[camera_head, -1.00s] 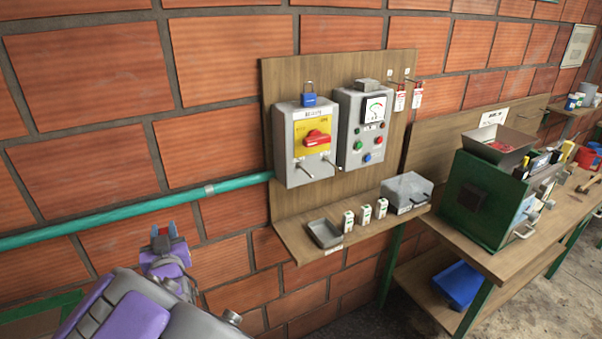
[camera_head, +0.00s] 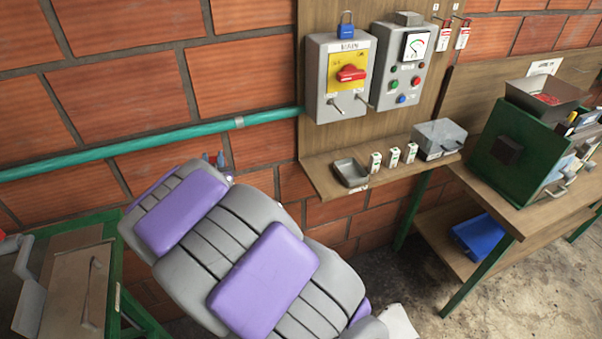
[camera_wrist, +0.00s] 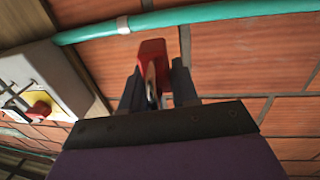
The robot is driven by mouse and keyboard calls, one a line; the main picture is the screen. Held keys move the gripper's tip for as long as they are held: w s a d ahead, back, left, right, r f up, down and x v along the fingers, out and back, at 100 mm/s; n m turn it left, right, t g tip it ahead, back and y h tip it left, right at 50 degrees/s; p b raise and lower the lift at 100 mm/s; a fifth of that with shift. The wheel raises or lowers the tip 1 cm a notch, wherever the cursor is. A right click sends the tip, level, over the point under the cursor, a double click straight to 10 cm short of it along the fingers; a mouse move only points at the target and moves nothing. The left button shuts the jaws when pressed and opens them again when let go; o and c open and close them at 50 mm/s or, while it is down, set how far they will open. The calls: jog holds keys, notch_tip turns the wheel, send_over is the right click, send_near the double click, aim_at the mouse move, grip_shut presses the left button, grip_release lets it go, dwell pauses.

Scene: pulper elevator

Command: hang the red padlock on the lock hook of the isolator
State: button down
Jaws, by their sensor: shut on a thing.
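The red padlock (camera_wrist: 152,55) is between the two dark fingers of my gripper (camera_wrist: 157,85) in the wrist view, its red body sticking out past the tips. The isolator (camera_head: 317,80) is a grey wall box with a yellow plate and a red rotary handle. Metal prongs (camera_head: 338,106) stick out from its lower front; I cannot tell which is the lock hook. The isolator (camera_wrist: 62,75) is at the left in the wrist view.
A blue padlock (camera_head: 346,31) stands on the isolator. A gauge box (camera_head: 387,80) is beside it. Below, a shelf (camera_head: 325,182) holds a grey tray (camera_head: 350,172), small cartons and a box. A teal pipe (camera_head: 180,140) crosses the wall.

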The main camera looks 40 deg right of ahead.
jog(key=s+d+f+m+g+h, duration=0.3)
jog(key=s+d+f, duration=0.2)
jog(key=d, duration=0.3)
jog(key=s+d+f+m+g+h, duration=0.2)
jog(key=s+d+f+g+h, duration=0.1)
jog(key=d, duration=0.6)
jog(key=s+d+f+m+g+h, duration=0.3)
jog(key=s+d+f, duration=0.3)
jog(key=d, duration=0.3)
jog(key=shift+s+f+m, duration=0.3)
jog(key=shift+s+f, duration=0.05)
jog(key=shift+s, duration=0.2)
jog(key=w+d+b, duration=0.1)
jog(key=w+d, duration=0.1)
jog(key=w, duration=0.2)
jog(key=w+d+f+b, duration=0.1)
jog(key=w+d+b, duration=0.1)
jog(key=w+d, duration=0.1)
jog(key=w+d+b, duration=0.1)
jog(key=w+d, duration=0.1)
jog(key=w, duration=0.4)
jog(key=shift+d+f, duration=0.15)
jog(key=shift+f, duration=0.1)
jog(key=f, duration=0.1)
jog(key=b, duration=0.1)
jog(key=w+f, duration=0.1)
jog(key=shift+d+f, duration=0.25)
jog(key=shift+f, duration=0.35)
